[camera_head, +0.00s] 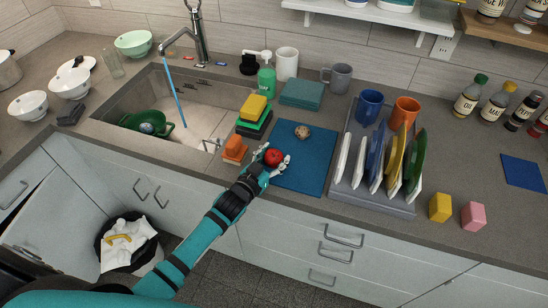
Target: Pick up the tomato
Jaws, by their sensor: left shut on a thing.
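The red tomato (273,157) is at the left edge of the blue mat (306,174) on the counter. My left gripper (272,161) reaches it from the front, with its fingers shut around the tomato's sides. The tomato's top shows between the fingers, and its lower part is hidden. I cannot tell whether it touches the mat or is held just above it. My right gripper is not in view.
A small round brown item (302,132) lies on the mat. Stacked sponges (253,115) and an orange block (234,150) stand left of the gripper. A dish rack (378,190) stands to the right. The sink (187,130), with water running, is at the left.

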